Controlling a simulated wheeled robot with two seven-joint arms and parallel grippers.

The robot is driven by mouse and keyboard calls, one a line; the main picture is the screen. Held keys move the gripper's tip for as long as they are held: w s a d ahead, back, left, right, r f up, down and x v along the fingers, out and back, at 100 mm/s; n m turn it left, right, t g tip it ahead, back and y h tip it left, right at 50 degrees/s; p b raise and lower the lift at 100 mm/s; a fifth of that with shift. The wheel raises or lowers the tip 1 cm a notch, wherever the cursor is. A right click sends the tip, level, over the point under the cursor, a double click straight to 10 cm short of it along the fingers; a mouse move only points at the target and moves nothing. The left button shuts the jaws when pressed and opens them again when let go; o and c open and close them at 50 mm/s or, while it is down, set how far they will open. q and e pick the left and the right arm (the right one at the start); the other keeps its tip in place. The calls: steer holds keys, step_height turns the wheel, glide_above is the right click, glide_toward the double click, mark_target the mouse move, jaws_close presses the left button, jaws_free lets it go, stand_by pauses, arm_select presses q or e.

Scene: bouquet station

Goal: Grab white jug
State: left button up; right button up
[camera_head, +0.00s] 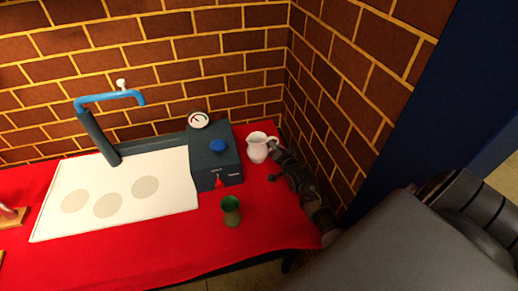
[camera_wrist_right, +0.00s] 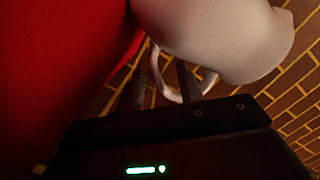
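The white jug (camera_head: 258,147) stands upright on the red cloth, right of the dark box and close to the brick corner. My right gripper (camera_head: 275,152) is at the jug's right side, by its handle. In the right wrist view the jug's pale body (camera_wrist_right: 225,35) fills the upper middle, and its thin curved handle runs down past the fingers. The right fingers (camera_wrist_right: 166,80) are apart, with part of the handle showing between them. I cannot tell whether either finger touches it. My left gripper is not in view.
A dark box (camera_head: 215,165) with a blue knob and a gauge stands left of the jug. A green cup (camera_head: 231,211) stands in front. A white board (camera_head: 120,205) with a blue-spouted tap (camera_head: 100,130) lies left. Brick walls (camera_head: 325,110) close off the back and right.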

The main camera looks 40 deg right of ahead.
steer(key=shift+w+d, duration=0.1)
steer(key=shift+w, duration=0.2)
steer(key=shift+c, duration=0.3)
jaws_close()
steer(key=shift+r, duration=0.15)
stand_by(0.9)
